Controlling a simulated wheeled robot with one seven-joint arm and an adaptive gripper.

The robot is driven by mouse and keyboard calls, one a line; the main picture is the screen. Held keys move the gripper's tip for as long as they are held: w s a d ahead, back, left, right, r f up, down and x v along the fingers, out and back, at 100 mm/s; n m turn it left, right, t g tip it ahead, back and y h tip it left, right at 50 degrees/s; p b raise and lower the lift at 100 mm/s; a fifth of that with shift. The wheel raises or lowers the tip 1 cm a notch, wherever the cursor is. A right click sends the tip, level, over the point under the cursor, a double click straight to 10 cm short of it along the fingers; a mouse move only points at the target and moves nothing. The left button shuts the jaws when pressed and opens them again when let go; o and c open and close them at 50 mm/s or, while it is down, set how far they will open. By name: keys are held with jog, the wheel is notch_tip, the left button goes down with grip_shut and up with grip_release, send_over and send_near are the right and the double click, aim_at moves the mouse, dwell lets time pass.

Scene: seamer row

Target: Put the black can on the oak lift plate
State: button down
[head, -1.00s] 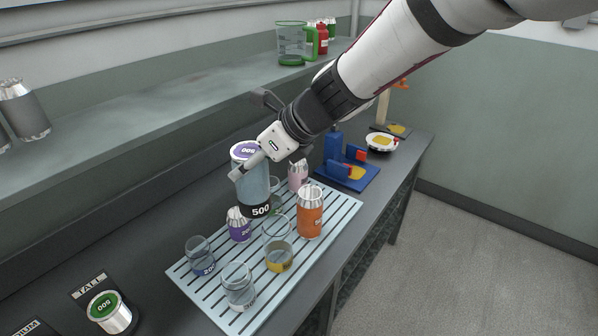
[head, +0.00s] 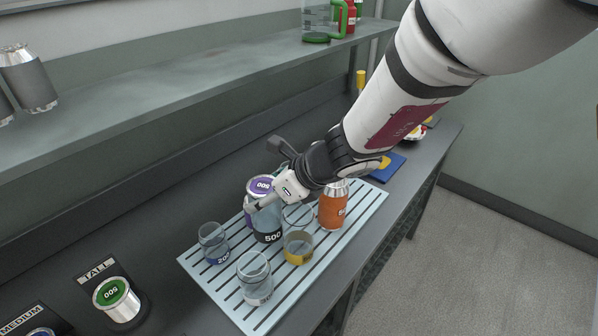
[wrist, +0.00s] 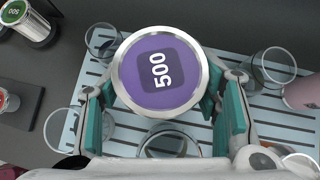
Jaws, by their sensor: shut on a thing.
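My gripper (head: 268,198) is shut on a tall can with a silver-rimmed purple lid marked 500 (head: 259,185). In the wrist view the lid (wrist: 160,70) sits between the teal finger pads. The can is roughly upright over the slatted tray (head: 225,290); I cannot tell whether it touches it. The oak lift plate cannot be made out; my arm hides much of the far bench, where part of a blue stand (head: 390,168) shows.
Close by on the tray stand a 200 glass (head: 213,240), a clear glass (head: 254,275), a yellow-banded glass (head: 298,246) and an orange can (head: 333,208). A green-lidded can (head: 116,298) stands front left. A shelf (head: 180,85) runs above the bench's back.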

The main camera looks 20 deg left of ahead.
jog(key=shift+f+b, duration=0.55)
jog(key=shift+f, duration=1.6)
jog(key=c, duration=0.6)
grip_release()
jog(key=shift+o, duration=0.2)
jog(key=shift+r, duration=0.15)
jog(key=shift+d+r, duration=0.2)
jog(key=shift+r, duration=0.1)
jog(key=p+v, duration=0.2)
jog(key=v, duration=0.9)
jog(key=shift+d, duration=0.15)
jog(key=shift+r, duration=0.1)
